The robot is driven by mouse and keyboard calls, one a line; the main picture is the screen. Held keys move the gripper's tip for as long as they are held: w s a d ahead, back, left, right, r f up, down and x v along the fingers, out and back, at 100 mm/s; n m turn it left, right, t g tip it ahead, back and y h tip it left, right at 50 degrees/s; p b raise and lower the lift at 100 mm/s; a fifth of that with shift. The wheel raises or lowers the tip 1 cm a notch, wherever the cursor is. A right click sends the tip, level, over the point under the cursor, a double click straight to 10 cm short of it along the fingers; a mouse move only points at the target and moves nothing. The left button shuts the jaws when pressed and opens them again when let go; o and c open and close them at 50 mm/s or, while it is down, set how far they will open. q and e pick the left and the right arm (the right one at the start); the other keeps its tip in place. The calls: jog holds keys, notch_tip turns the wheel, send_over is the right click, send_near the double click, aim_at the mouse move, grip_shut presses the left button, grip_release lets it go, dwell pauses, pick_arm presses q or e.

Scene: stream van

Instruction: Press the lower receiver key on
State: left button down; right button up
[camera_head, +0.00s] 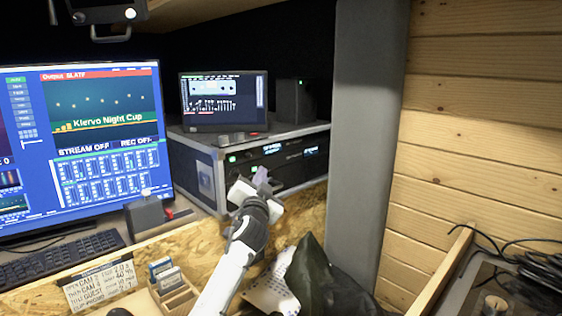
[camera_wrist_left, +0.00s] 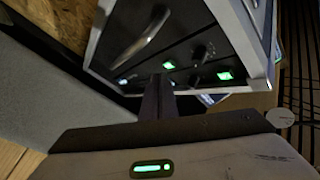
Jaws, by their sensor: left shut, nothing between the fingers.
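The rack case (camera_head: 203,178) with silver edges stands on the desk. Its dark receiver front (camera_head: 290,172) has small lit displays and faces me. My left gripper (camera_head: 262,180) is shut and empty at the left part of this front, hiding some of it. In the left wrist view, the closed fingers (camera_wrist_left: 158,82) point at the dark panel (camera_wrist_left: 140,60). A green-lit key (camera_wrist_left: 169,65) is just beyond the fingertips, and another green light (camera_wrist_left: 225,75) is to the right. I cannot tell whether the tips touch the panel. My right gripper is out of view.
A large monitor (camera_head: 100,130) and keyboard (camera_head: 60,260) are on the left. A small screen (camera_head: 225,100) sits on the rack. A small dark box (camera_head: 146,213) stands left of it. A grey post (camera_head: 360,120) borders the rack's right. A dark green cloth-like thing (camera_head: 310,280) lies below.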

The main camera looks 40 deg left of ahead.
pick_arm(q)
jog(key=d, duration=0.6)
jog(key=shift+s, duration=0.25)
dwell(1.9)
